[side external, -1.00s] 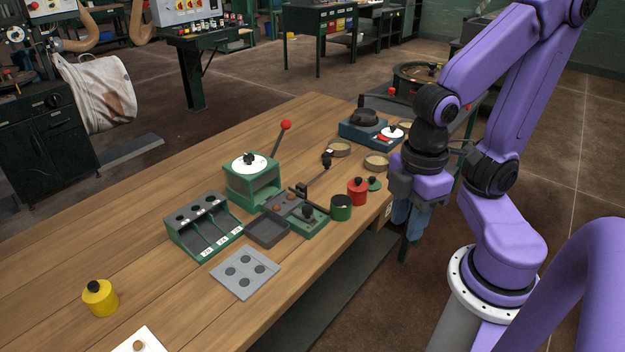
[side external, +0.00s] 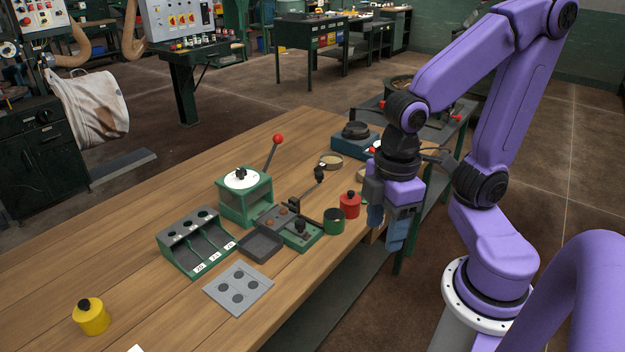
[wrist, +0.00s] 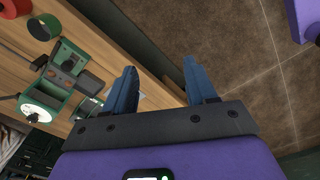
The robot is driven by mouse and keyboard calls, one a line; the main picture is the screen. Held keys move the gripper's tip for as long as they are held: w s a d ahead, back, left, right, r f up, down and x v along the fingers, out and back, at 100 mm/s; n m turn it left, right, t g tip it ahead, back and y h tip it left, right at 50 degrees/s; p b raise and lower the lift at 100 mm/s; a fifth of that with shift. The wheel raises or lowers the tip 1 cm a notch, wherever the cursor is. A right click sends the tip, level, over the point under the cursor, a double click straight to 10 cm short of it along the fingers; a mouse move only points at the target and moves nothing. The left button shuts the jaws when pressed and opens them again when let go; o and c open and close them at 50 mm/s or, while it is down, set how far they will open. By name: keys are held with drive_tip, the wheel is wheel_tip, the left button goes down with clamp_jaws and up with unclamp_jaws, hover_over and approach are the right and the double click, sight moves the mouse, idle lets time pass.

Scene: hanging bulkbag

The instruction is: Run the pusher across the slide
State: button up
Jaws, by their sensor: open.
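The slide unit (side external: 285,224) is a low green base with a dark grey track on the wooden bench. A black knob (side external: 300,227) stands on its front end; I take this for the pusher. A dark lever (side external: 319,182) with a black ball rises behind it. A dark grey tray (side external: 260,246) sits beside its left end. My gripper (side external: 387,224) is open and empty, off the bench's right edge, right of the red pot and apart from the slide. In the wrist view its fingers (wrist: 160,72) point past the bench edge, with the slide unit (wrist: 75,75) to the left.
A red pot (side external: 350,206) and an open green cup (side external: 334,221) stand between my gripper and the slide. A sorting bin (side external: 195,243), holed grey plate (side external: 238,288) and yellow pot (side external: 90,316) stand left. Bare bench lies between them.

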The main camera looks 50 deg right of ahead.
drive_tip(key=w+r+m, duration=0.2)
drive_tip(key=w+m, duration=0.2)
drive_tip(key=w, duration=1)
drive_tip(key=w+d+m, duration=0.3)
drive_tip(key=w+d, duration=0.1)
drive_tip(key=w, duration=0.6)
drive_tip(key=m, duration=0.8)
hover_over(319, 173)
wheel_tip(319, 173, down, 3)
wheel_tip(319, 173, down, 17)
drive_tip(key=shift+r, duration=0.15)
